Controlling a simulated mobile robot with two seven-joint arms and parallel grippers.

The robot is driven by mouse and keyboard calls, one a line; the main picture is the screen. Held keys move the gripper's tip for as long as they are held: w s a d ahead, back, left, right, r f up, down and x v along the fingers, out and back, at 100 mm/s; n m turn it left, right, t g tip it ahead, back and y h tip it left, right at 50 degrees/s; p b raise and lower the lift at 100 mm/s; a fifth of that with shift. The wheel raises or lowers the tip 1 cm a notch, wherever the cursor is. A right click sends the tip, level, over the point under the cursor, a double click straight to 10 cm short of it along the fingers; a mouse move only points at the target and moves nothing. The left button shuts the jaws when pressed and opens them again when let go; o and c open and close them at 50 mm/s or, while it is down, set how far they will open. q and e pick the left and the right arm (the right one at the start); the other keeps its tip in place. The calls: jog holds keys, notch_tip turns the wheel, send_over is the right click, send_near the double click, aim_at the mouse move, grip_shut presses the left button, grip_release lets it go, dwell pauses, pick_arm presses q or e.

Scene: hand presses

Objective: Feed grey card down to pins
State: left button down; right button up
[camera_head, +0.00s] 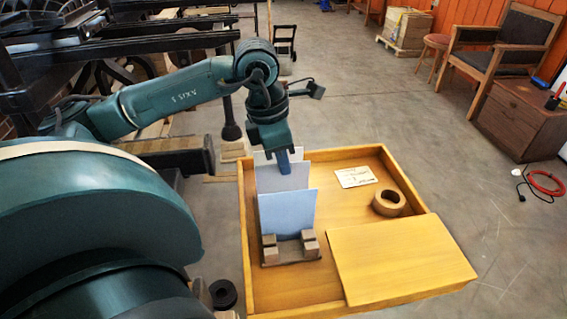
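My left gripper (283,161) reaches down from above into the wooden tray. A blue finger lies over the near face of a grey card (279,182) at its top edge; the far finger is hidden. The gripper appears shut on this card, which stands nearly upright. A pale blue-grey card (287,214) stands in front and covers its lower part. A paler sheet (262,157) shows behind. Small wooden blocks on a dark base (292,261) stand at the foot of the front card. I cannot make out pins. My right gripper is not in view.
The tray (248,235) has raised walls. A roll of tape (388,203), a written label (355,177) and a flat yellow board (400,262) lie to the right. A dark press frame (110,50) stands at left. Tray floor between cards and tape is clear.

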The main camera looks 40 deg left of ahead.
pick_arm(q)
jog(key=shift+r+p, duration=0.5)
jog(key=shift+r, duration=0.4)
notch_tip(320, 180, up, 6)
jog(key=p, duration=0.4)
jog(key=shift+p, duration=0.3)
jog(key=shift+f, duration=0.1)
